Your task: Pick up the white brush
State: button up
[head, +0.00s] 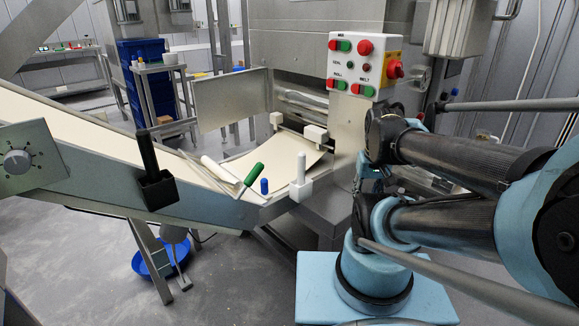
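A white upright handle (301,166), which looks like the white brush, stands in a white holder (300,191) at the right corner of the metal chute. Its bristles are not visible. Another white cylindrical piece (220,170) lies tilted on the chute, left of a green handle (252,175). My arm is folded at the right, apart from the white handle. What seems to be my gripper (370,178) hangs below the arm's wrist, right of the white handle. It is small and dark, and its fingers cannot be made out.
A blue handle (264,186) stands between the green and white handles. A black handle (148,150) stands in a black holder (156,190) on the chute's side. A control box (365,64) with buttons is above. A blue basin (150,263) lies on the floor under the chute.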

aim_at(302, 154)
jog(key=u, duration=0.85)
jog(key=k, duration=1.6)
jog(key=z, duration=0.55)
jog(key=i, duration=1)
jog(key=u, duration=0.05)
